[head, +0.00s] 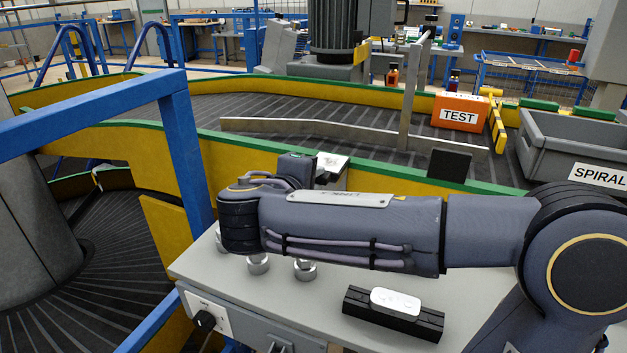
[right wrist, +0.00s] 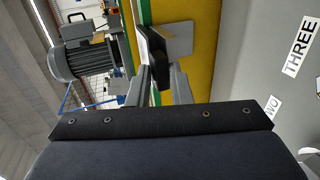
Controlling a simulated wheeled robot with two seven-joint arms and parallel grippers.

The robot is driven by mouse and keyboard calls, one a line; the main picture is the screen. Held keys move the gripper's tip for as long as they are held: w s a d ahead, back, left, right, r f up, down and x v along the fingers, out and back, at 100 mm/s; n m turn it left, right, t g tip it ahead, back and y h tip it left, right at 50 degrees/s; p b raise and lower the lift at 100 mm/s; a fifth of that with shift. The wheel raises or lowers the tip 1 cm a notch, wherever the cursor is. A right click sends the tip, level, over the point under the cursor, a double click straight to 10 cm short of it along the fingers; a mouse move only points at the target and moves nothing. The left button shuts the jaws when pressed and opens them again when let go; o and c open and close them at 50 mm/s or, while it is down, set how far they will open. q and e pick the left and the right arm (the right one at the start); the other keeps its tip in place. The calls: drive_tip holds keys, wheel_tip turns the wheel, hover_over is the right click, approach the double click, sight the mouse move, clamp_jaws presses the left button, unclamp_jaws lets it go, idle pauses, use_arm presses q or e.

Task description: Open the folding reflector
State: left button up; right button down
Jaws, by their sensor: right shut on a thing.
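The folding reflector shows in the head view as a small pale plate (head: 333,160) at the conveyor's green-edged side wall. In the right wrist view, a pale plate (right wrist: 178,38) and a dark plate (right wrist: 156,55) stand at an angle to each other. My right gripper (right wrist: 160,82) is shut on the reflector at the dark plate. In the head view, my right arm reaches across from the right and hides most of the gripper (head: 318,172) and the reflector's lower part. My left gripper is not in view.
A grey bench (head: 400,285) below the arm carries round metal knobs (head: 305,268) and a black block with a white piece (head: 395,301). A dark square panel (head: 448,165) stands by the wall. An orange TEST box (head: 460,111) sits on the belt; a grey SPIRAL bin (head: 570,150) is right.

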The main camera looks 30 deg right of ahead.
drive_tip(key=shift+f, duration=0.3)
drive_tip(key=c, duration=1.4)
unclamp_jaws()
drive_tip(key=shift+w+d, duration=0.1)
drive_tip(key=shift+d, duration=0.05)
drive_tip(key=shift+r, duration=0.1)
drive_tip(key=p+v, duration=0.1)
drive_tip(key=v, duration=0.6)
drive_tip(key=shift+a, duration=0.35)
drive_tip(key=shift+s+r, duration=0.1)
drive_tip(key=shift+s, duration=0.15)
